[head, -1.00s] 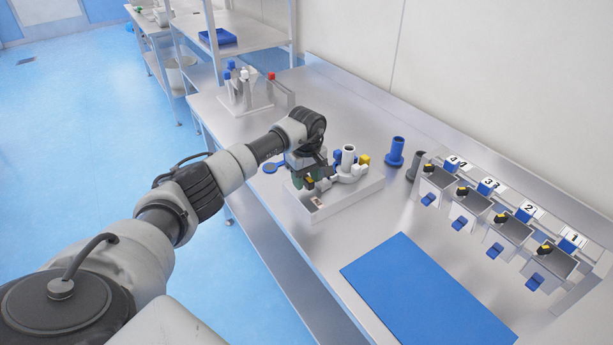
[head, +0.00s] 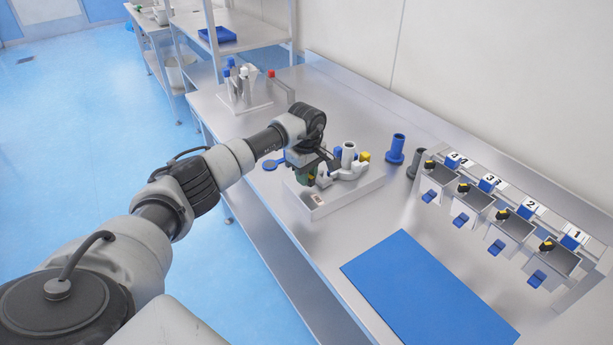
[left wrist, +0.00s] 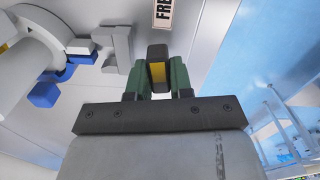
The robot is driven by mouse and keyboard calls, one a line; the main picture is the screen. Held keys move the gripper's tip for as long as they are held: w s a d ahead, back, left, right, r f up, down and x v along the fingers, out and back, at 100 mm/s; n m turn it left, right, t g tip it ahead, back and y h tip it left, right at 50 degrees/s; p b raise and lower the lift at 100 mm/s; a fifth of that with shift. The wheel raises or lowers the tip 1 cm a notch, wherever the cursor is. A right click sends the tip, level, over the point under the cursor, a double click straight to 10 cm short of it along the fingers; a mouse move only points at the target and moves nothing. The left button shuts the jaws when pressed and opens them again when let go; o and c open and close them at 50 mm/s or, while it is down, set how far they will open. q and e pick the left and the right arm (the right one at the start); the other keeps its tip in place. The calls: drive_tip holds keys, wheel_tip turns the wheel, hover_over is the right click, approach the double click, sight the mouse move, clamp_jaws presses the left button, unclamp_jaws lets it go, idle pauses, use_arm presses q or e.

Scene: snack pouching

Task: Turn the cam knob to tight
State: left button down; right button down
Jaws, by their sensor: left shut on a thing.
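The cam knob (left wrist: 157,58) is black with a yellow stripe, and in the left wrist view it sits between my two green fingers. My left gripper (left wrist: 157,78) is shut on it. In the head view my left gripper (head: 310,180) is at the left front part of the pale fixture base (head: 352,193) and hides most of the knob. A label reading "FRE", cut off by the picture edge, lies just beyond the knob in the wrist view (left wrist: 163,12). My right gripper is not in view.
A grey upright tube (head: 348,153) and a yellow-capped part (head: 364,157) stand on the fixture beside my gripper. A blue flanged post (head: 396,149) stands behind. Numbered bins (head: 513,229) line the right. A blue mat (head: 428,290) lies clear in front.

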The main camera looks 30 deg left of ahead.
use_arm(q)
drive_tip(key=n+b, duration=0.1)
drive_tip(key=n, duration=0.2)
drive_tip(key=shift+n, duration=0.4)
drive_tip(key=n, duration=0.3)
drive_tip(key=shift+s+n+b, duration=0.15)
drive_tip(key=shift+n+b, duration=0.15)
drive_tip(key=n, duration=0.4)
drive_tip(key=shift+r, duration=0.1)
drive_tip(key=shift+s+n, duration=0.1)
drive_tip(key=shift+n, duration=2.1)
drive_tip(key=c, duration=1)
unclamp_jaws()
drive_tip(key=shift+d, duration=0.1)
wheel_tip(320, 180, up, 11)
drive_tip(key=b, duration=0.2)
